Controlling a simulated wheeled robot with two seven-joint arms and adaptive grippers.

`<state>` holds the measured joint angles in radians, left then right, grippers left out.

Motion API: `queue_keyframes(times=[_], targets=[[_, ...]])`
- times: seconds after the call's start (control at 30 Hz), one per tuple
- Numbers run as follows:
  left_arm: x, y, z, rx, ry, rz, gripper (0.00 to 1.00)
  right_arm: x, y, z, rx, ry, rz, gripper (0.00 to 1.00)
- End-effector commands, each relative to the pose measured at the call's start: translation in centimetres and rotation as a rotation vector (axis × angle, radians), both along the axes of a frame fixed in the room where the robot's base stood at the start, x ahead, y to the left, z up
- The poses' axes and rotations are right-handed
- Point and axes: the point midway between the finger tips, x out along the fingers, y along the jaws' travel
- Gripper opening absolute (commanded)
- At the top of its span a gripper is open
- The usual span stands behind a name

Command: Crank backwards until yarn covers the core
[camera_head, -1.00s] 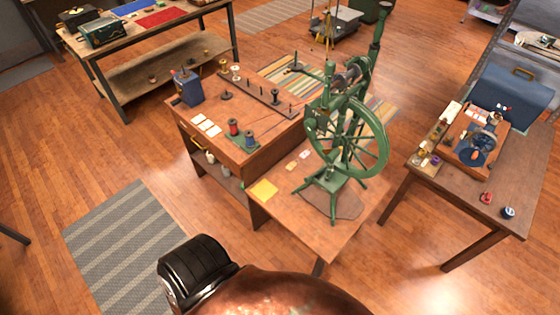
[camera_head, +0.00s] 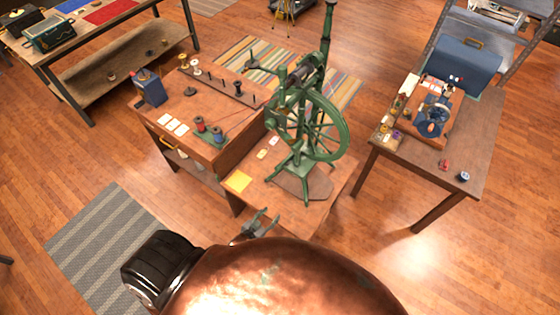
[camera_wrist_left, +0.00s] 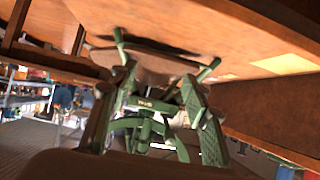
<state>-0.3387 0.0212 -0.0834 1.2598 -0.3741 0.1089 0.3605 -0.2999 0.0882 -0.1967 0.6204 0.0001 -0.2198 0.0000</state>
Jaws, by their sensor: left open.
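The green spinning wheel (camera_head: 316,125) stands upright on a small low table, on a brown base mat (camera_head: 318,186). It has a large spoked wheel and a tall post. Its yarn and core are too small to tell apart in the head view. My left gripper (camera_head: 265,222) is open and empty, low at the table's front edge, apart from the wheel. The wheel's green stand (camera_wrist_left: 145,103) shows upside down in the left wrist view, seen between the gripper's fingers. My right gripper is not in view.
A wooden bench (camera_head: 222,113) with spools, pegs and white cards adjoins at the left. A yellow card (camera_head: 237,181) lies on the low table. At the right, a desk (camera_head: 462,150) holds a blue-wheeled device (camera_head: 433,119) and a blue case (camera_head: 465,66). Open floor lies between.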

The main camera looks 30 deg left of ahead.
Motion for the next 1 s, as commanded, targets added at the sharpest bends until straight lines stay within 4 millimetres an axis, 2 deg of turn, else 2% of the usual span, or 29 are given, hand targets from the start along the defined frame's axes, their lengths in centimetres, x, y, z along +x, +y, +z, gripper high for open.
queue_keyframes(times=[0.03,0.2,0.3,0.4,0.5,0.6,0.77,1.0], targets=[[1.9,-0.1,4.5,-0.006,-0.072,0.000,0.43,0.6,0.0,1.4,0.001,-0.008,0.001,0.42],[6.1,-0.2,16.9,-0.021,-0.289,-0.013,0.43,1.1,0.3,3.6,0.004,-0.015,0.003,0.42],[7.5,-0.3,23.1,-0.025,-0.390,-0.024,0.43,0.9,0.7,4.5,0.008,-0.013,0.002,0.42],[8.2,-0.5,27.6,-0.028,-0.466,-0.035,0.43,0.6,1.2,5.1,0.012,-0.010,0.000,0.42],[8.5,-0.6,30.5,-0.028,-0.513,-0.044,0.43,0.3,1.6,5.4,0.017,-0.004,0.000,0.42],[8.6,-0.6,31.8,-0.028,-0.536,-0.047,0.43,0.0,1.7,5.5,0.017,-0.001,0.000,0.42],[9.5,-0.7,32.0,-0.028,-0.543,-0.050,0.43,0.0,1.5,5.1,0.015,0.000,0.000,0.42],[12.0,-0.9,31.8,-0.028,-0.542,-0.050,0.43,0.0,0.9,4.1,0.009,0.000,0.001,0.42]])
